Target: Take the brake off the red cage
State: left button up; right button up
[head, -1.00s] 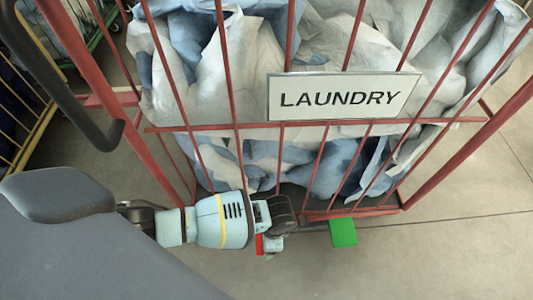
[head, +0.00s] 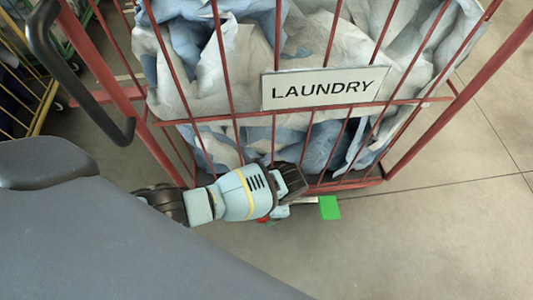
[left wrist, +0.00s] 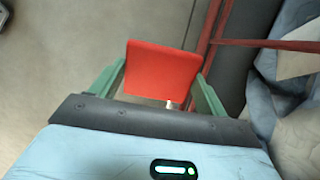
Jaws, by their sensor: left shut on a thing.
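The red cage (head: 300,116) is a red-barred cage with a LAUNDRY sign (head: 323,88) on its front. At its foot are a green pedal (head: 329,207) and a red pedal (head: 264,219). The red pedal is mostly hidden by my left gripper (head: 280,212) in the head view. In the left wrist view the red pedal (left wrist: 161,70) sits between the green fingers of my left gripper (left wrist: 158,85), which is shut on it. My right gripper is not in view.
Grey and blue laundry (head: 230,75) fills the cage. The floor (head: 430,235) at the front right is clear.

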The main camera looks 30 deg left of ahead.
pick_arm(q)
jog(key=shift+w+d+r, duration=0.35)
jog(key=shift+w+d, duration=0.1)
jog(key=shift+d, duration=0.2)
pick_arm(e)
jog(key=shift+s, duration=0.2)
pick_arm(q)
jog(key=o, duration=1)
jog(key=shift+o, duration=0.7)
jog(key=shift+f, duration=0.15)
jog(key=shift+s+a, duration=0.1)
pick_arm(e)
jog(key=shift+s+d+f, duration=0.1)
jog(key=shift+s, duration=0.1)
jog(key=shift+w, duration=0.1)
